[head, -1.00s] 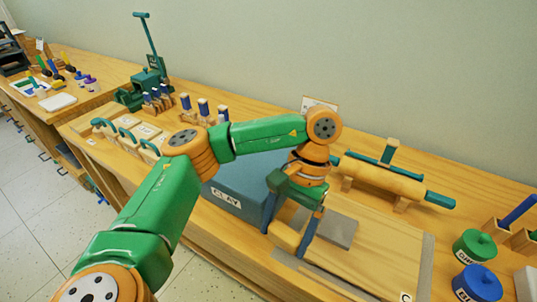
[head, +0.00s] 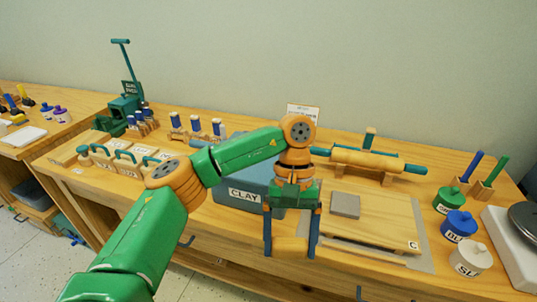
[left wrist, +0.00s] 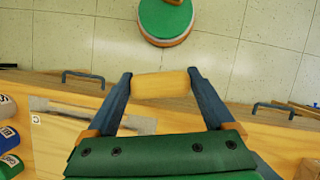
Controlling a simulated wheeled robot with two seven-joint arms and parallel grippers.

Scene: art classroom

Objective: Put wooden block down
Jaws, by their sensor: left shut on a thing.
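My left gripper (head: 291,248) is shut on the wooden block (head: 290,244), a pale rounded piece held crosswise between the two blue fingers. In the head view it hangs at the bench's front edge, left of the wooden board marked C (head: 375,228). In the left wrist view the block (left wrist: 160,84) spans the fingertips, with floor behind its upper side and the bench front beside it. I cannot tell its exact height. My right gripper is not in view.
A blue CLAY box (head: 240,196) stands left of the gripper. A grey slab (head: 345,204) lies on the board. A rolling pin (head: 368,158) rests behind. Green (head: 449,200), blue (head: 459,225) and white (head: 470,258) jars stand to the right. Drawer handles (left wrist: 83,76) show on the bench front.

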